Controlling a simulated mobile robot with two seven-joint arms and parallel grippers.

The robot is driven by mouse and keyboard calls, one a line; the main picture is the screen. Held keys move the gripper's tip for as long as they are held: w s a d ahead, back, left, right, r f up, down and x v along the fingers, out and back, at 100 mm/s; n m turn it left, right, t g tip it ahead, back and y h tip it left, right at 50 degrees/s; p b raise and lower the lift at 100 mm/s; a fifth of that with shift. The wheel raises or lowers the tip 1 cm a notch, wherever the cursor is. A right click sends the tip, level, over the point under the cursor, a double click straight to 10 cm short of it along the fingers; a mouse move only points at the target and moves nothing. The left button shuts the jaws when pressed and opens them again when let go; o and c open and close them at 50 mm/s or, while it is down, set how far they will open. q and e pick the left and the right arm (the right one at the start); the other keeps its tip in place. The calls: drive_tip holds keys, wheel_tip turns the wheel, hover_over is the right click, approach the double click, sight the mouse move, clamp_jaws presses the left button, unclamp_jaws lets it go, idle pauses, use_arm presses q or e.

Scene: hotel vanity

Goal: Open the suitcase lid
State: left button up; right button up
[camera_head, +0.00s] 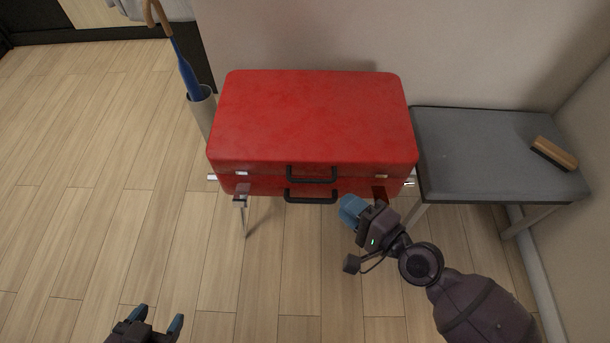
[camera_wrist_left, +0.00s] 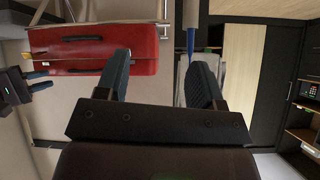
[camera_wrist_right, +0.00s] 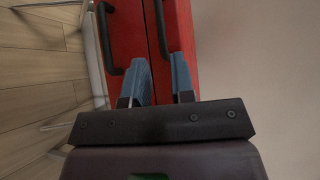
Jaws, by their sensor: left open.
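The red suitcase (camera_head: 315,115) lies flat and shut against the wall. One black handle (camera_head: 311,173) is on the lid's front, and another (camera_head: 311,196) is on the base below it. The suitcase also shows in the left wrist view (camera_wrist_left: 110,38). My right gripper (camera_head: 350,206) is just in front of the suitcase, right of the handles. In the right wrist view its blue fingers (camera_wrist_right: 161,70) are a little apart, pointing at the suitcase front (camera_wrist_right: 128,25). Contact cannot be told. My left gripper (camera_head: 156,318) is open and empty, low and far in front of the suitcase.
The suitcase stands on a rack with thin metal legs (camera_head: 245,220). A grey bench (camera_head: 475,160) with a wooden brush (camera_head: 554,154) is close on the right. A blue umbrella (camera_head: 188,78) stands in a holder (camera_head: 202,108) behind left. The floor in front and left is clear.

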sight(313, 179)
drive_tip(key=x, duration=1)
drive_tip(key=shift+w+a, duration=0.15)
drive_tip(key=shift+w, duration=0.05)
clamp_jaws()
